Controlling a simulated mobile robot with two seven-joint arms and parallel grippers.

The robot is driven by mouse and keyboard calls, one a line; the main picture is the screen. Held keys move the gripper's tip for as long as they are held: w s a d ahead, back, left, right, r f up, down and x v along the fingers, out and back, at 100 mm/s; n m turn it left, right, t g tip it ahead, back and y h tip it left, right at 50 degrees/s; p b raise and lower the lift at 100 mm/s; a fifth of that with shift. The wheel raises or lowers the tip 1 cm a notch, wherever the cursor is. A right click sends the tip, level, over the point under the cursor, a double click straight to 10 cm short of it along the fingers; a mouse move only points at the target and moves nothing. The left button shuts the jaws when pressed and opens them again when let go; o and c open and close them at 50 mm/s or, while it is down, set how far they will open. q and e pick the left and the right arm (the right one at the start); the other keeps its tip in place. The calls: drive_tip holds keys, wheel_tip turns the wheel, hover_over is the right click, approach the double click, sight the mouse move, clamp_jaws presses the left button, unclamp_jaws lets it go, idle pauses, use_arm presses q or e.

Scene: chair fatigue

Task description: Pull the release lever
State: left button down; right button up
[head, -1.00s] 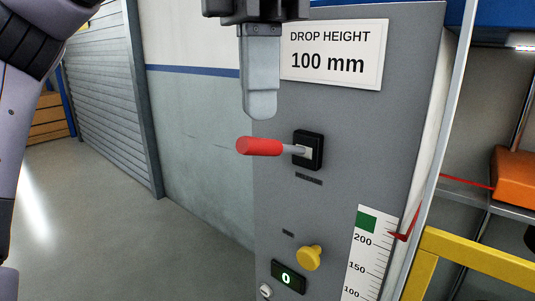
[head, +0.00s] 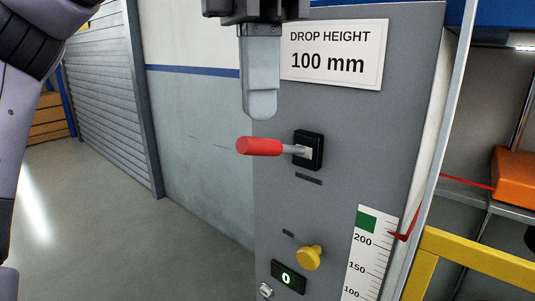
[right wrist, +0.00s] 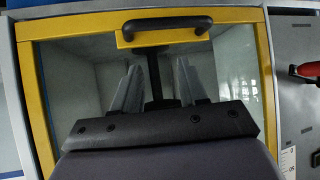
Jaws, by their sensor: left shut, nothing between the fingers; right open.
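The release lever has a red handle (head: 260,146) that sticks out to the left from a black plate on the grey panel (head: 340,120) in the head view. Part of its red handle (right wrist: 306,71) shows at the right edge of the right wrist view. My left gripper (head: 261,108) points down just above the red handle, fingers shut and empty, with a small gap below the tips. My right gripper (right wrist: 155,90) is open and empty in front of a yellow-framed clear door (right wrist: 105,32) with a black handle (right wrist: 168,25).
A sign (head: 333,52) reads "DROP HEIGHT 100 mm". Below the lever are a yellow knob (head: 309,257), a small display (head: 288,276) showing 0 and a height scale (head: 368,255). A yellow rail (head: 480,257) stands at the right. The floor at left is clear.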

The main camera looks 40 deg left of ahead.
use_arm(q)
drive_tip(key=shift+f+b, duration=2.75)
drive_tip(key=shift+f, duration=0.75)
drive_tip(key=r+p, duration=0.5)
drive_tip(key=shift+s, duration=0.4)
drive_tip(key=r+p, duration=0.2)
drive_tip(key=shift+s+r+p, duration=0.2)
drive_tip(key=shift+s+p, duration=0.1)
drive_tip(key=shift+p, duration=0.1)
drive_tip(key=shift+s+r, duration=0.15)
drive_tip(key=shift+r, duration=0.35)
drive_tip(key=shift+s+r, duration=0.15)
drive_tip(key=shift+r, duration=0.35)
drive_tip(key=shift+a, duration=0.1)
